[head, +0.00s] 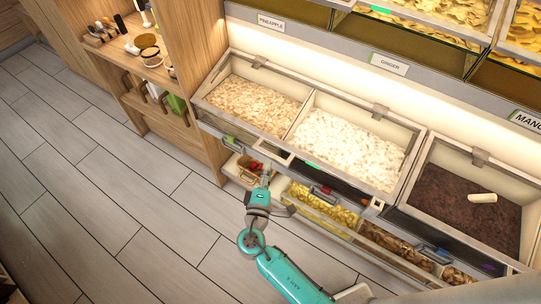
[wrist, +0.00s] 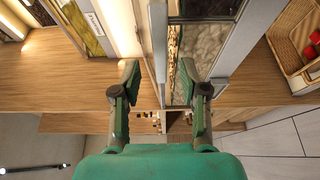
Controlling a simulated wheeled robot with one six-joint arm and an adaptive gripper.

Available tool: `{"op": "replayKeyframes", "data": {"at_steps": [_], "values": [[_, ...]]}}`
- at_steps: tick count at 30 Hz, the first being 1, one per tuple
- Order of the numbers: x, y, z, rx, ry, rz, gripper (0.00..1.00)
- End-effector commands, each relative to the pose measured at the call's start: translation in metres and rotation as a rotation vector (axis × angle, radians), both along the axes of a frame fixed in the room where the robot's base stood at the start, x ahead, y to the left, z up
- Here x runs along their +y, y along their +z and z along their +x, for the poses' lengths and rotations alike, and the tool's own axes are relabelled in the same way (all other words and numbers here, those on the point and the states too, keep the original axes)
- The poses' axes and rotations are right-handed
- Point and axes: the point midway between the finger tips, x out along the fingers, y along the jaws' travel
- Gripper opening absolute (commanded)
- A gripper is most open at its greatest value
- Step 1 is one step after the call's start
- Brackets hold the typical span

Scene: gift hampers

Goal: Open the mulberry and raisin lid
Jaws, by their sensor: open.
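No label naming mulberry and raisin can be read, so I cannot tell which lid it is. The middle row has a bin of pale beige pieces (head: 252,103), a bin of white pieces (head: 345,142) and a bin of dark brown contents (head: 468,200). Clear covers with grey handles seem to lie over these bins. My gripper (head: 264,179) is low in front of the beige and white bins. In the wrist view my gripper (wrist: 160,98) is open. A grey frame edge (wrist: 159,45) and a glass-like panel (wrist: 188,60) lie beyond the fingers; contact is unclear.
A basket with red items (wrist: 291,50) is close on the right in the wrist view. Lower drawers hold yellow pieces (head: 322,212) and brown pieces (head: 397,245). A wooden shelf (head: 150,70) with small goods stands at left. The tiled floor (head: 95,170) is clear.

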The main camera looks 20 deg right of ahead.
Motion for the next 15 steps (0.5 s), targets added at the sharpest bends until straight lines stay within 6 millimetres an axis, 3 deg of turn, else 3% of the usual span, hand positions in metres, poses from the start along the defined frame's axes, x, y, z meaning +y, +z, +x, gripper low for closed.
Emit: {"op": "replayKeyframes", "data": {"at_steps": [7, 15], "values": [[-0.022, 0.000, 0.034, 0.001, -0.002, 0.001, 0.44], [-0.031, -0.001, 0.050, 0.001, 0.000, 0.000, 0.44]]}}
